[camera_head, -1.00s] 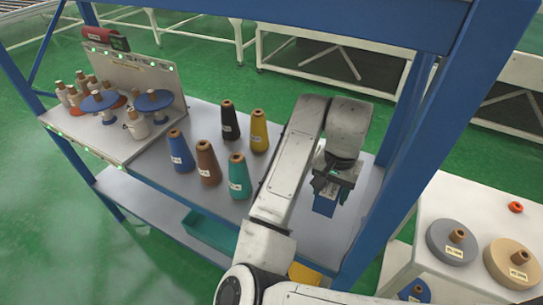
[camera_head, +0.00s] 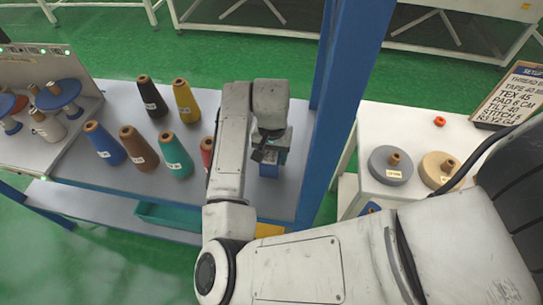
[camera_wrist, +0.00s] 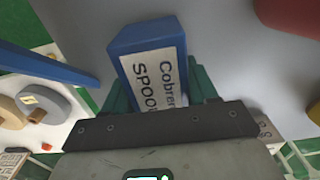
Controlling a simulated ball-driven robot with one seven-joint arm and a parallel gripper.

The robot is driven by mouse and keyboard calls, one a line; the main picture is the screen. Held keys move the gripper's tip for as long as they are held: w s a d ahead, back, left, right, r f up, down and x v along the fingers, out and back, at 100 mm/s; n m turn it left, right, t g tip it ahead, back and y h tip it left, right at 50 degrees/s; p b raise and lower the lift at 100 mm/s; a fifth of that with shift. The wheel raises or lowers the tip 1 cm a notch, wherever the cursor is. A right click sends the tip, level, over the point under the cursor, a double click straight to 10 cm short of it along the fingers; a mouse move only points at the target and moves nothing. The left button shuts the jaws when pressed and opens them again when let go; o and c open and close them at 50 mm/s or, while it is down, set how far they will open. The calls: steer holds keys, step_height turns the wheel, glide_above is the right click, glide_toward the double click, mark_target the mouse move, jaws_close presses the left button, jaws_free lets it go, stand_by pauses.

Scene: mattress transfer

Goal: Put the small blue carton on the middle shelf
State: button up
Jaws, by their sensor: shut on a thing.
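The small blue carton (camera_head: 269,171) hangs under my gripper (camera_head: 270,152) in the head view, over the right part of the grey shelf (camera_head: 290,187) that bears the thread cones. In the wrist view, the carton (camera_wrist: 152,52) shows a blue side and a white label with dark print. My gripper (camera_wrist: 160,95) is shut on it, with green fingers on both sides. A lower shelf (camera_head: 95,210) shows beneath the grey one. Whether the carton touches the grey shelf, I cannot tell.
Black (camera_head: 152,97), yellow (camera_head: 185,100), blue (camera_head: 104,143), brown (camera_head: 138,148) and teal (camera_head: 175,155) cones stand left of my arm. A red cone (camera_head: 207,152) is partly hidden by it. A blue post (camera_head: 345,95) rises close on the right, before a white table (camera_head: 375,125).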

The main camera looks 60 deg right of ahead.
steer(key=shift+f, duration=0.75)
steer(key=shift+f, duration=0.2)
steer(key=o, duration=1.2)
steer(key=shift+c, duration=0.2)
step_height(320, 180, up, 12)
steer(key=shift+r+b, duration=0.2)
steer(key=shift+b, duration=0.25)
steer(key=shift+a, duration=0.15)
